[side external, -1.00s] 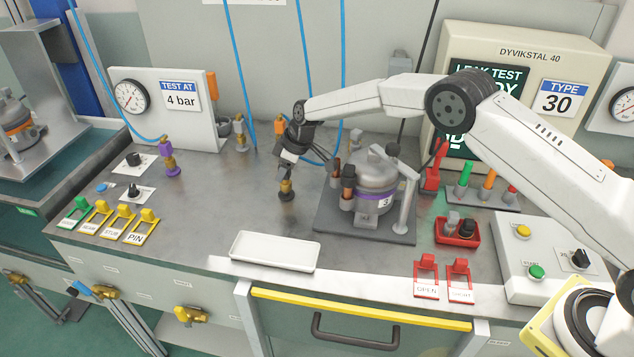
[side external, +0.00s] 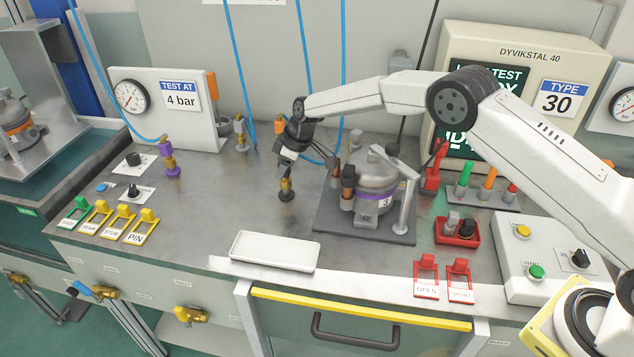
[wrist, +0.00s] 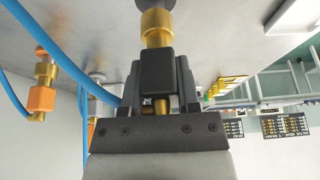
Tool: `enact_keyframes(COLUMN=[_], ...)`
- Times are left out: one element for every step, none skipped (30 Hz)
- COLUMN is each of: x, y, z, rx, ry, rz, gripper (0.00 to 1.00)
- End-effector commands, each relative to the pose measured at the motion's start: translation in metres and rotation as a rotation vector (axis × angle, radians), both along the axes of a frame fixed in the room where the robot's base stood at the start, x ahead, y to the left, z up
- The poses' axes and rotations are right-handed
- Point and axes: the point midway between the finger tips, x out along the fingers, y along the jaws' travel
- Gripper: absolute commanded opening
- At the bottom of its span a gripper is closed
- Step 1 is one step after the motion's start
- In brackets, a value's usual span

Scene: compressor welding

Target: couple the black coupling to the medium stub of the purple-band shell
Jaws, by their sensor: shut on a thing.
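My gripper (side external: 286,176) points down over the bench, left of the purple-band shell. It is shut on the black coupling (wrist: 157,68), whose black body sits between the two fingers with a brass collar toward the bench. In the side view the coupling (side external: 286,188) shows below the fingers; I cannot tell whether its lower end touches the bench. The purple-band shell (side external: 376,183) is a grey dome with a purple band marked 3. Upright copper-coloured stubs (side external: 348,184) stand at its left side, apart from the coupling. Which stub is medium is unclear.
The shell stands on a dark plate (side external: 390,232) with a grey clamp post (side external: 408,205). A white tray (side external: 275,251) lies in front. A red bin (side external: 457,231) is at right. Blue hoses (side external: 307,80) hang behind my gripper. Purple (side external: 171,165) and orange couplings (wrist: 41,98) stand nearby.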

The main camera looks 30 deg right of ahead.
Motion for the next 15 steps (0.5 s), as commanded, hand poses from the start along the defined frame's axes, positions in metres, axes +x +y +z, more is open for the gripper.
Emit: enact_keyframes(x=[0.000, 0.000, 0.000, 0.001, 0.001, 0.001, 0.001, 0.001, 0.001, 0.000, 0.000, 0.000, 0.000, 0.000, 0.000], y=[0.000, 0.000, 0.000, 0.000, 0.000, 0.000, 0.000, 0.000, 0.000, 0.000, 0.000, 0.000, 0.000, 0.000, 0.000], z=[0.002, 0.004, 0.006, 0.007, 0.009, 0.011, 0.013, 0.014, 0.016, 0.018, 0.020, 0.022, 0.024, 0.026, 0.028], rx=[0.000, 0.000, 0.000, 0.000, 0.000, 0.000, 0.000, 0.000, 0.000, 0.000, 0.000, -0.001, -0.001, 0.000, 0.000], ry=[-0.001, -0.001, -0.002, -0.002, -0.003, -0.003, -0.003, -0.003, -0.003, -0.003, -0.003, -0.002, -0.002, -0.002, -0.003], rz=[0.000, 0.000, 0.001, 0.001, 0.000, 0.000, 0.000, 0.000, 0.000, 0.000, 0.000, 0.000, 0.000, 0.001, 0.000], gripper=[0.00, 0.00, 0.00, 0.00, 0.00, 0.00, 0.00, 0.00, 0.00, 0.00, 0.00, 0.00, 0.00, 0.00, 0.00])
